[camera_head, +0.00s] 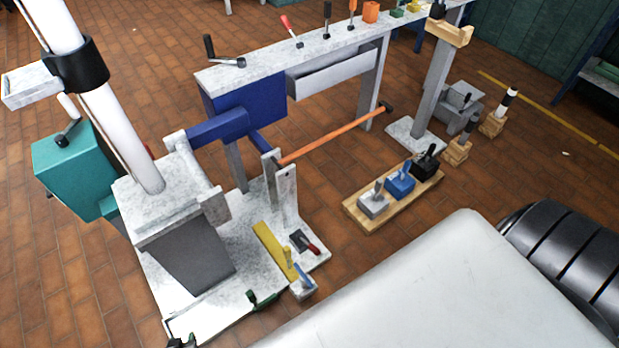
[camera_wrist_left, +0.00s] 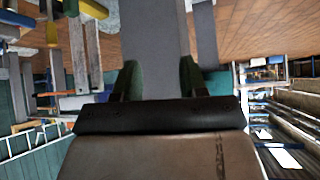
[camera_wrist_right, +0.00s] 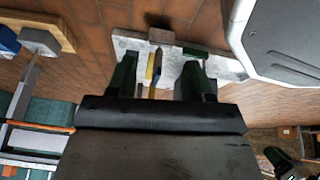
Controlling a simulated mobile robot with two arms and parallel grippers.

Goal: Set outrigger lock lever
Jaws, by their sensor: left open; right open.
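Levers stand on the pale base plate (camera_head: 190,305) in the head view: a red-handled lever (camera_head: 306,242), a blue-handled lever (camera_head: 303,281) and a green-handled lever (camera_head: 262,299). A yellow bar (camera_head: 271,250) lies beside them. I cannot tell which one is the outrigger lock lever. My left gripper (camera_wrist_left: 157,78) is open; a grey post (camera_wrist_left: 153,45) shows between its fingers, distance unclear. Dark tips at the head view's lower left edge look like this gripper. My right gripper (camera_wrist_right: 160,80) is open and empty, with the yellow bar (camera_wrist_right: 152,65) and green lever (camera_wrist_right: 196,52) beyond its fingers.
A white mast (camera_head: 118,130) rises from a grey pedestal (camera_head: 182,258). A long bench (camera_head: 270,60) with several levers stands behind, and an orange bar (camera_head: 330,134) slants in front. A wooden tray (camera_head: 371,222) with three levers lies right. Brick floor surrounds them.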

